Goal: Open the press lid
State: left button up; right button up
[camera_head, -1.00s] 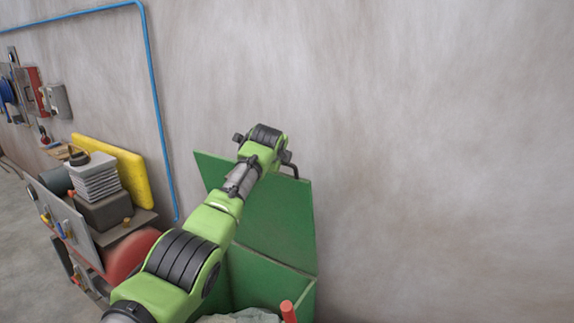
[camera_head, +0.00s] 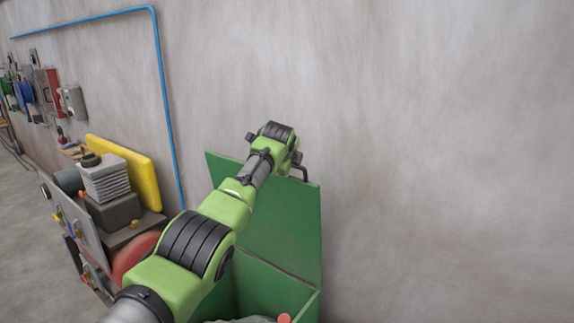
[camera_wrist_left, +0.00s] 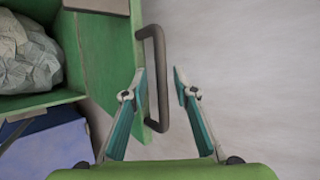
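The green press lid (camera_head: 285,215) stands raised, close to upright, at the back of the green press box (camera_head: 270,290) in the head view. Its dark handle (camera_head: 304,172) sticks out at the lid's top edge. My left arm reaches across the lid and hides part of it; its gripper is mostly hidden behind the wrist. In the left wrist view my left gripper (camera_wrist_left: 160,75) is open, with the bar of the handle (camera_wrist_left: 160,110) between its fingers. I cannot tell whether a finger touches it. The lid (camera_wrist_left: 108,50) shows left of the handle. My right gripper is out of view.
A crumpled pale bag (camera_wrist_left: 25,55) lies inside the box. A blue object (camera_wrist_left: 45,145) is beside it. The grey wall (camera_head: 430,130) rises close behind the lid. A yellow panel (camera_head: 140,175) and machine parts stand at left. An orange-red knob (camera_head: 285,318) is at the front.

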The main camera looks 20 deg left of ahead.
pick_arm(q)
jog(key=shift+r, duration=0.1)
jog(key=v, duration=1.2)
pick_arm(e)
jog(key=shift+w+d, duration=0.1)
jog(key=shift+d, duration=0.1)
pick_arm(q)
jog(key=shift+f, duration=0.25)
